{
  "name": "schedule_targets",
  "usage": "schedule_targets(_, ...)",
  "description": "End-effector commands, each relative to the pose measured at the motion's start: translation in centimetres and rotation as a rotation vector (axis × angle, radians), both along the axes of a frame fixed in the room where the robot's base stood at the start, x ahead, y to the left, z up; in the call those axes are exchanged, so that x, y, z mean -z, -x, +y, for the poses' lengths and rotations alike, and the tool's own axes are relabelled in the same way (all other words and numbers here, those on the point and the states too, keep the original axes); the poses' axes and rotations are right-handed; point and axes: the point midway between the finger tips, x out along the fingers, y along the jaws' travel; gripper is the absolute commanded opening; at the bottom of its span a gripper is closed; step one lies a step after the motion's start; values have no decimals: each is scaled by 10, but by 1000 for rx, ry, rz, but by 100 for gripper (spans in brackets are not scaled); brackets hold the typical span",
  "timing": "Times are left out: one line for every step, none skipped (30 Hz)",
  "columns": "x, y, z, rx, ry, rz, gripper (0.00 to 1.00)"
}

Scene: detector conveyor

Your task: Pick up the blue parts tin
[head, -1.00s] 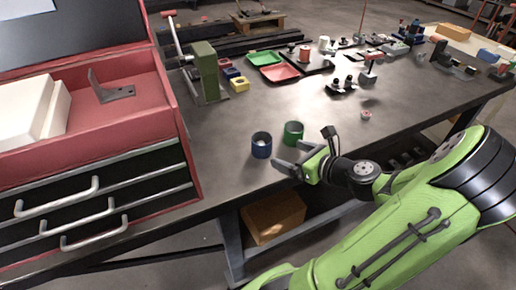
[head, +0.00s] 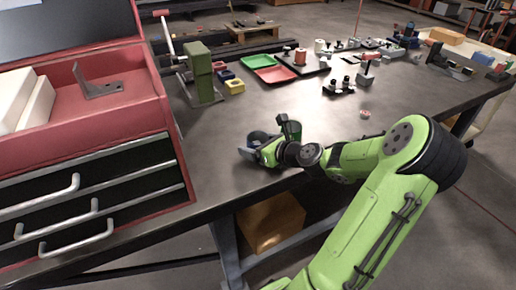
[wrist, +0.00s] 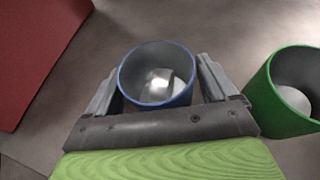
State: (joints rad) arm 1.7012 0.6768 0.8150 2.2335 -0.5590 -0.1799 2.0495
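The blue parts tin (wrist: 135,68) stands upright and open-topped in the wrist view, with something shiny inside. My gripper (wrist: 160,78) is open, with one finger on each side of the tin; small gaps seem to remain. In the head view my gripper (head: 248,150) is low over the bench near its front edge, and it partly hides the blue tin (head: 257,136). A green tin (wrist: 275,105) stands just to the right, outside the right finger.
A red tool chest (head: 158,95) with drawers stands at the left. A small red-topped item (head: 365,114) lies to the right.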

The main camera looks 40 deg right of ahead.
Motion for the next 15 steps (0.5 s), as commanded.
schedule_targets(0,0,0,0,0,0,78)
schedule_targets(0,0,0,0,0,0,73)
schedule_targets(0,0,0,0,0,0,67)
schedule_targets(0,0,0,0,0,0,62)
schedule_targets(0,0,0,0,0,0,58)
schedule_targets(0,0,0,0,0,0,52)
schedule_targets(0,0,0,0,0,0,47)
schedule_targets(0,0,0,0,0,1,42)
schedule_targets(0,0,0,0,0,1,37)
schedule_targets(0,0,0,0,1,-1,37)
schedule_targets(0,0,0,0,1,-1,37)
schedule_targets(0,0,0,0,1,-1,37)
schedule_targets(0,0,0,0,1,-1,37)
schedule_targets(0,0,0,0,1,0,37)
schedule_targets(-1,0,0,0,1,0,37)
